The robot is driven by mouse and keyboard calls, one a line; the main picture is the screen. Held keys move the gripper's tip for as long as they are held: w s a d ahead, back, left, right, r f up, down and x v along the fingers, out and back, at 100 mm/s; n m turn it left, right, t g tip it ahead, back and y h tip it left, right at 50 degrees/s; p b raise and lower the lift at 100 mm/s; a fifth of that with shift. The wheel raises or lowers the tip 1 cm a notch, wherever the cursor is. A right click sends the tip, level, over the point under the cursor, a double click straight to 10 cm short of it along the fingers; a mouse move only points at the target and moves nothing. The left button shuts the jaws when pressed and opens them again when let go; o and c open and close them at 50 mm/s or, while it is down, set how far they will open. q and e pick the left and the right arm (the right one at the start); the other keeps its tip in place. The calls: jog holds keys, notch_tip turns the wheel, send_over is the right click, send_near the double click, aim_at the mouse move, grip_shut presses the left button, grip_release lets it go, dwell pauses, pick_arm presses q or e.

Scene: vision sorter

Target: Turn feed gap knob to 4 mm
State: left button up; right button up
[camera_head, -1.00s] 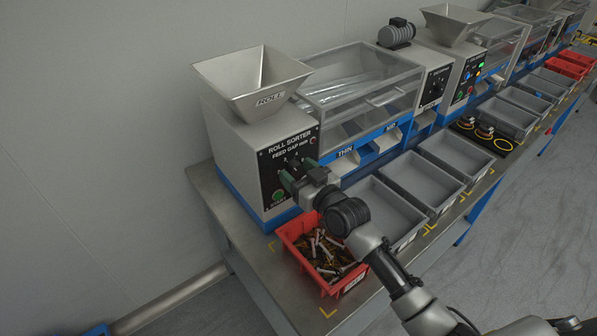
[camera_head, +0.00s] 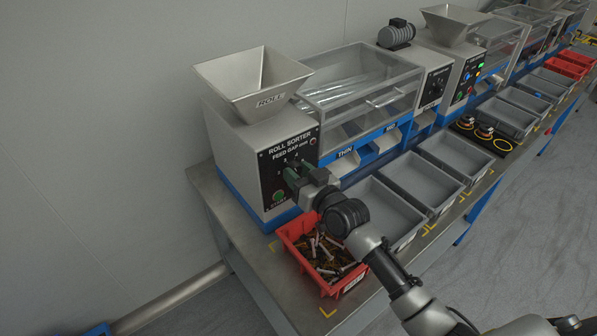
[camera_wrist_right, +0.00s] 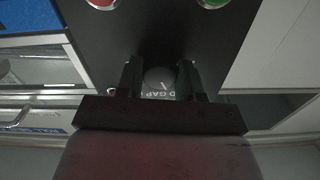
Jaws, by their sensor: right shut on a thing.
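The roll sorter's black panel (camera_head: 290,168), lettered "ROLL SORTER" and "FEED GAP mm", is on the front of the grey machine at centre left. My right gripper (camera_head: 291,175) is at the panel's dial; in the right wrist view its fingers (camera_wrist_right: 160,82) stand on either side of the round grey feed gap knob (camera_wrist_right: 159,76) and are shut on it. A white pointer mark shows on the knob. In the head view the gripper covers the knob and part of the scale, so the setting cannot be read. My left gripper is not in view.
A red bin (camera_head: 292,236) of small parts stands below the panel, close under my right arm. Grey bins (camera_head: 424,181) line the bench to the right. A green button (camera_head: 279,197) is on the panel below the dial. A metal hopper (camera_head: 254,82) tops the machine.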

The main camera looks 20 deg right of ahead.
jog(key=m+p, duration=0.1)
jog(key=m, duration=0.1)
jog(key=shift+r+m, duration=0.1)
jog(key=shift+m, duration=0.2)
jog(key=m, duration=0.2)
jog(key=shift+m+p, duration=0.4)
jog(key=m, duration=0.5)
jog(key=shift+p, duration=0.4)
jog(key=o, duration=0.9)
jog(key=shift+o, duration=0.2)
jog(key=shift+s, duration=0.1)
jog(key=v, duration=1)
jog(key=shift+s+b, duration=0.35)
jog(key=shift+b, duration=0.1)
